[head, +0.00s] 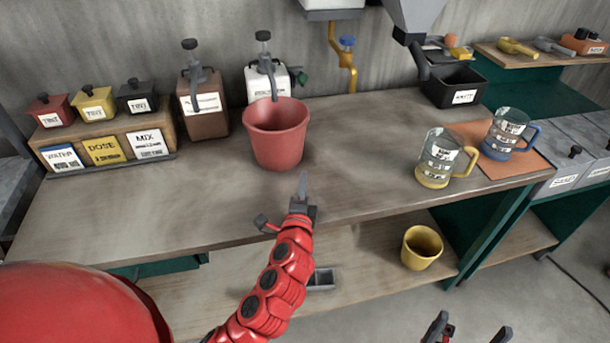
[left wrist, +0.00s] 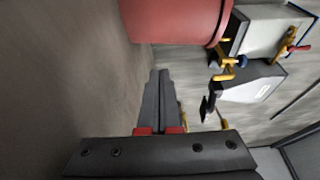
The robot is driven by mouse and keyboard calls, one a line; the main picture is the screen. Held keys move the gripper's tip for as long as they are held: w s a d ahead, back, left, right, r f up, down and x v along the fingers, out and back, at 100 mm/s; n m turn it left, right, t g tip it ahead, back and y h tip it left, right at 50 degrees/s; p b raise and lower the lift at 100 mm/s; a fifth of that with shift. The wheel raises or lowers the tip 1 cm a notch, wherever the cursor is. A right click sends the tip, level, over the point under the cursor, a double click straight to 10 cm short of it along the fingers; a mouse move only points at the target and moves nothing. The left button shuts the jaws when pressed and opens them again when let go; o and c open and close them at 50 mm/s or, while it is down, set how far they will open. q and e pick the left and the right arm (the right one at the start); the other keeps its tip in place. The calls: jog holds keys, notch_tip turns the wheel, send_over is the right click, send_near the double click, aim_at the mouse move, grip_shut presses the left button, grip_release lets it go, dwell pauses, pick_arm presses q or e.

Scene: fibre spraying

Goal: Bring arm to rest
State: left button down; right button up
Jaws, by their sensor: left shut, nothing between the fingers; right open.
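My left gripper (head: 303,186) is shut and empty, above the front part of the workbench, just in front of a red bucket (head: 276,140). In the left wrist view its fingers (left wrist: 158,95) are together, with the red bucket (left wrist: 175,18) beyond them at the top. I see a gap between fingers and bucket there. The left arm reaches in over the bench edge. My right gripper (head: 466,335) shows only at the bottom edge of the head view, its two fingers apart, in front of the bench and low; nothing shows between them.
The workbench (head: 110,215) carries a labelled rack (head: 105,145) at left and two pump dispensers behind the bucket. A yellow-handled jug (head: 437,160) and a blue-handled jug (head: 503,135) stand at right. A yellow pot (head: 422,247) stands on the lower shelf. The bench's left front is clear.

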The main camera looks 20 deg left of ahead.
pick_arm(q)
jog(key=b+v, duration=0.1)
jog(key=v, duration=0.4)
jog(key=shift+s+d, duration=0.2)
jog(key=shift+s, duration=0.05)
jog(key=shift+s+a, duration=0.1)
jog(key=shift+s, duration=0.15)
